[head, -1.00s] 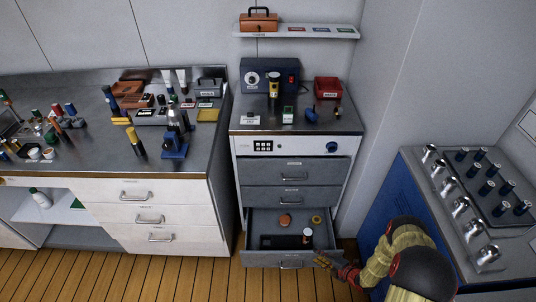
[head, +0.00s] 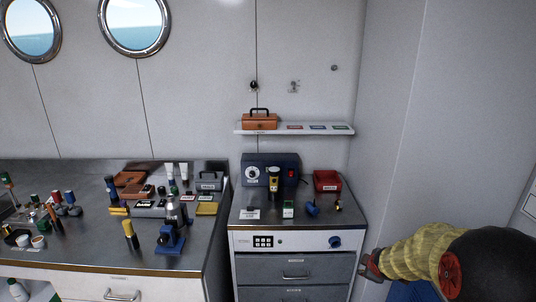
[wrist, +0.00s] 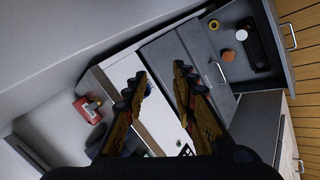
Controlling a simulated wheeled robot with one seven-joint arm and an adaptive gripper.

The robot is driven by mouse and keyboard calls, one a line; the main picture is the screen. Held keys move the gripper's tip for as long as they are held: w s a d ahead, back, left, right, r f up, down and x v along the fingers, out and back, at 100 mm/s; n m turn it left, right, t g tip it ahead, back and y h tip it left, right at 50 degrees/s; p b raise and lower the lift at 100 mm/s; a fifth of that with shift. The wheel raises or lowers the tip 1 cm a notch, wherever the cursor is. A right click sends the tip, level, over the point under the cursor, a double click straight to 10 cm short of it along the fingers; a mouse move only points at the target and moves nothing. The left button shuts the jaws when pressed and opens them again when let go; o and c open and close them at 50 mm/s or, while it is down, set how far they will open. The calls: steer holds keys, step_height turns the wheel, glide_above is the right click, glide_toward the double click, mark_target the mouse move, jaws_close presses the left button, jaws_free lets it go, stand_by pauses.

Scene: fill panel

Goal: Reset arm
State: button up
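My gripper (wrist: 163,95) shows in the wrist view with its two yellow and black fingers spread apart and nothing between them. In the head view my arm is at the lower right, and the gripper end (head: 372,266) is beside the right edge of the grey drawer cabinet (head: 290,243). Its fingers are not clear in that view. The wrist view looks toward the cabinet's drawer fronts, turned on their side. An open drawer (wrist: 287,70) at the upper right of that view holds an orange round item (wrist: 228,55), a yellow ring (wrist: 214,25) and a dark item.
A red bin (head: 327,181), a blue power unit (head: 271,170) and small items stand on the cabinet top. A shelf (head: 340,129) with an orange toolbox (head: 259,121) hangs above. A cluttered steel counter (head: 85,240) is left. A wall stands close on the right.

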steer(key=s+a+r+m, duration=0.3)
steer(key=s+r, duration=0.5)
steer(key=s+a+r+m, duration=0.3)
steer(key=s+r, duration=0.4)
steer(key=s+a+r+m+g+y+b, duration=0.1)
steer(key=s+a, duration=0.3)
steer(key=s, duration=0.7)
steer(key=s+a+r+m+g, duration=0.1)
steer(key=s+a+m, duration=0.3)
steer(key=s, duration=0.8)
steer(key=shift+s+a+r+m+y+b, duration=0.15)
steer(key=shift+a+r+m+y+b, duration=0.25)
steer(key=shift+a, duration=0.4)
